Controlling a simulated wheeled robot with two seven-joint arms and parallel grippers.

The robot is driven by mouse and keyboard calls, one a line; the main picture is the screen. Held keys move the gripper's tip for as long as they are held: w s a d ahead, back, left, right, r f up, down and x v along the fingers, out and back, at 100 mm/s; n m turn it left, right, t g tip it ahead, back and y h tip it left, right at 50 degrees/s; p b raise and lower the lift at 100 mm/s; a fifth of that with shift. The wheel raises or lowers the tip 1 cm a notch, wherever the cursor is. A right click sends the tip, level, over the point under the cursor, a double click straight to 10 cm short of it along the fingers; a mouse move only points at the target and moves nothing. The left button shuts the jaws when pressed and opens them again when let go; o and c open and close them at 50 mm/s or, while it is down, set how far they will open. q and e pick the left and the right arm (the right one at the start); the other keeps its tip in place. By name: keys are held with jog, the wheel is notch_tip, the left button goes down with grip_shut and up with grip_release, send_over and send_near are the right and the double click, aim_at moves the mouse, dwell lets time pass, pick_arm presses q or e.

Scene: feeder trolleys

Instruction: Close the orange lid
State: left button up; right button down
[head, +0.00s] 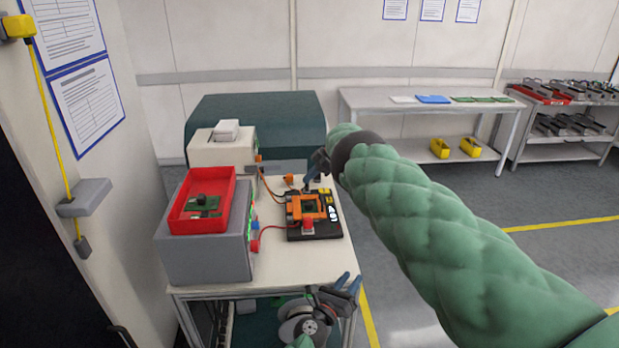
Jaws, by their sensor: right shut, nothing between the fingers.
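A black test fixture (328,232) sits on the white table. Its orange lid (294,209) shows as a square frame around a green board (312,205), and it looks flat or nearly flat. I cannot tell whether it is fully down. A red knob (308,223) is at its front edge. My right gripper (310,181), on the green-sleeved arm from the right, is just behind the fixture's back edge, shut and empty; contact is unclear. My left gripper (347,284) is low at the table's front right corner, away from the fixture, with its fingers apart.
A grey box (205,258) with a red tray (176,222) on top stands left of the fixture, joined by cables. A pale printer-like device (222,151) is behind it. Some bare white tabletop (275,266) lies in front of the fixture. The wall is close on the left.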

pick_arm(q)
jog(key=s+a+f+n+g+y, duration=0.1)
jog(key=s+a+f+n+y, duration=0.25)
jog(key=a+f+n, duration=0.75)
jog(key=s+a+f+n+g+y, duration=0.1)
jog(key=s+a+f+n+y, duration=0.3)
jog(key=f, duration=1.3)
jog(key=s+a+f+n+g+y, duration=0.1)
jog(key=s+a+f+n+y, duration=0.2)
jog(key=s+a+f+n, duration=0.75)
jog(key=s+a+f+n+g+y, duration=0.1)
jog(key=s+a+f+n+g, duration=0.3)
jog(key=s+f, duration=0.9)
jog(key=s+a+f+n+g+y+b, duration=0.1)
jog(key=s+a+f+n+g, duration=0.3)
jog(key=s+a+f+n, duration=0.4)
jog(key=shift+s+a+f+g+b, duration=0.35)
jog(key=shift+s+a+f, duration=1.3)
jog(key=shift+s+f, duration=1.6)
pick_arm(e)
jog(key=shift+d+f, duration=0.15)
jog(key=shift+d, duration=0.1)
